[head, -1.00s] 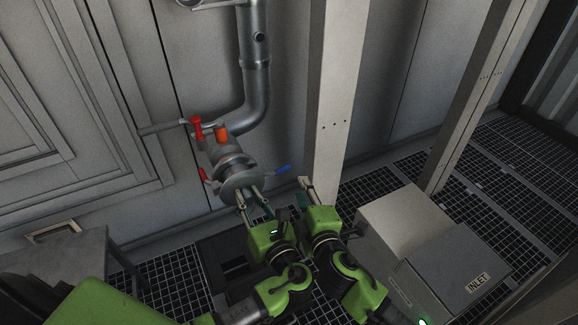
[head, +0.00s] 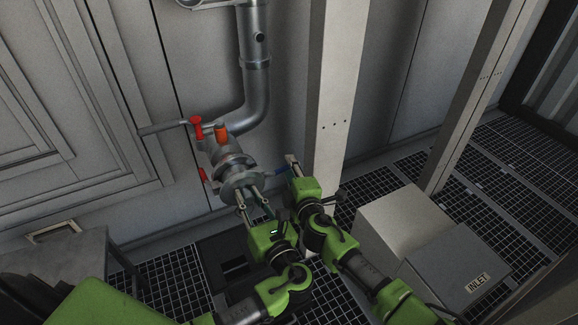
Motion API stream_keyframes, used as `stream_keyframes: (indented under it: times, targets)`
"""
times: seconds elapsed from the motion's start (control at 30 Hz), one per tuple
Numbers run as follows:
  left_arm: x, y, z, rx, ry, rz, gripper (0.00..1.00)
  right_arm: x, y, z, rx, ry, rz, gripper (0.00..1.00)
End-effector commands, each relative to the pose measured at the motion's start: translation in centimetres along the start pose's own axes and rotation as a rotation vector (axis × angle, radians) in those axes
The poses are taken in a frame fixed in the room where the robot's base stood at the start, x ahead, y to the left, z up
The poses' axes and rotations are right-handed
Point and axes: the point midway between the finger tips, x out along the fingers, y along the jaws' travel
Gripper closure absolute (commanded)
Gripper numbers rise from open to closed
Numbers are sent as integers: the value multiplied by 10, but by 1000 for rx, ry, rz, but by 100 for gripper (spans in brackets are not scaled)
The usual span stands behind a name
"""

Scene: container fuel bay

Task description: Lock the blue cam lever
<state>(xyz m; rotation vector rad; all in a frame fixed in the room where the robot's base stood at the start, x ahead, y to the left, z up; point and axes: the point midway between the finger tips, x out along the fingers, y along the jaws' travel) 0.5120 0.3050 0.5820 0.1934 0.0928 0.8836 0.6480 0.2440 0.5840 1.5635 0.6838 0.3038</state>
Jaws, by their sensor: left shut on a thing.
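The blue cam lever (head: 279,171) sticks out to the right from the grey round coupling (head: 238,181) at the lower end of the pipe. A red lever (head: 202,174) shows on the coupling's left side. My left gripper (head: 248,201) is in front of the coupling, its fingers shut on the coupling's near end; the exact contact is hard to see. My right gripper (head: 290,172) is at the outer end of the blue lever. One pale finger shows beside the lever tip; the other is not clear, so I cannot tell its opening.
A red-handled valve (head: 196,127) and an orange part (head: 222,133) sit on the pipe above the coupling. A pale post (head: 337,80) stands close right of the lever. The INLET box (head: 458,265) is lower right. A grey table (head: 85,258) is lower left.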

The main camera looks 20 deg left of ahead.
Motion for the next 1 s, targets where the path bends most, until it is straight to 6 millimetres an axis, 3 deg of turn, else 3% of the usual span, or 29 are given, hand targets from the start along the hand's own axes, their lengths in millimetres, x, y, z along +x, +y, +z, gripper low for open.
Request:
stream_keyframes:
  times: [0.23,0.6,0.7,0.73,1.0]
  targets:
    - [0,0,-1,1,2,1,100,14,0,-1,-1,2,-2,71]
    - [0,0,-1,1,2,1,100,16,0,-1,0,2,-3,71]
    - [0,0,-1,1,2,1,100,16,-1,-1,0,2,-3,97]
    - [0,0,-1,1,2,1,100,16,0,-1,0,2,-3,100]
    - [0,0,-1,1,2,1,100,19,0,0,-5,22,-6,100]
